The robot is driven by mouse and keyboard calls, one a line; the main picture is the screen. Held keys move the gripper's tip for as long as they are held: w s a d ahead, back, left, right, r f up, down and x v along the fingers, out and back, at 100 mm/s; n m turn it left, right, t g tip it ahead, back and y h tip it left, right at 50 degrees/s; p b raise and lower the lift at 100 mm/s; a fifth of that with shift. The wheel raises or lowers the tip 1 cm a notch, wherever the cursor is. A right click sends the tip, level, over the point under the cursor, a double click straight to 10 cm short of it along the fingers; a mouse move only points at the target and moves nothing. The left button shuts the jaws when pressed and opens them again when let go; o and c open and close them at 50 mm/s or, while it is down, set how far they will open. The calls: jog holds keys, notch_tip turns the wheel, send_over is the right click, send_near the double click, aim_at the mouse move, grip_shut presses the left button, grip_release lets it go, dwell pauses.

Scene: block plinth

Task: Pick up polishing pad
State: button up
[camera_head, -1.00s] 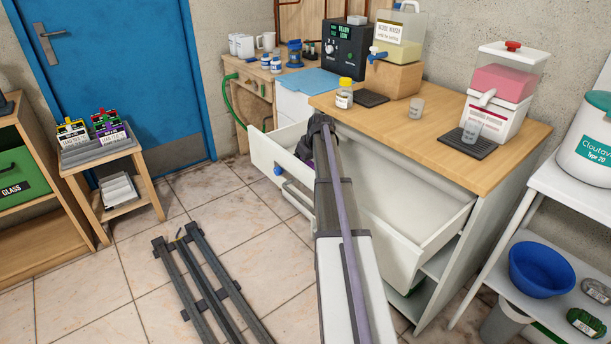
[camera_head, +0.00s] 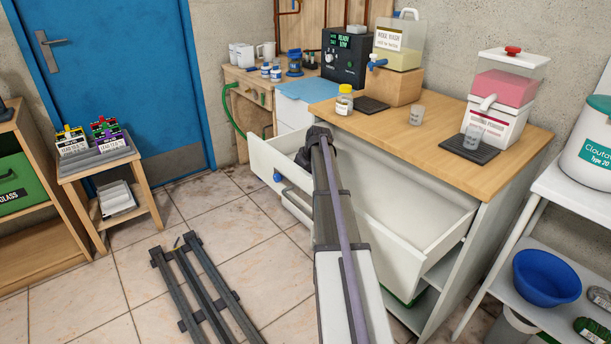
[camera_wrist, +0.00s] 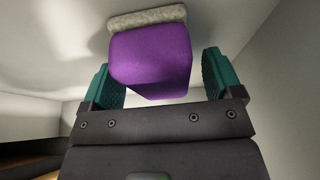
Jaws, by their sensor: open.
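The polishing pad (camera_wrist: 150,62) fills the upper middle of the wrist view, as a purple block with a pale grey, rough layer along its far edge. My gripper (camera_wrist: 158,72) has its two teal fingers spread, one on each side of the purple block. A narrow gap shows on the right; on the left I cannot tell whether the finger touches. Pale walls, apparently of the open drawer (camera_head: 405,205), surround the pad. In the head view my arm reaches to the drawer's left part, and the gripper and pad are hidden.
The wooden counter (camera_head: 430,135) overhangs the drawer's back. On it stand a jar (camera_head: 344,100), a cup (camera_head: 416,111) and a pink dispenser (camera_head: 500,105). A side table (camera_head: 112,180) stands left. A white shelf (camera_head: 575,200) stands right.

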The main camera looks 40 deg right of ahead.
jog(key=c, duration=1)
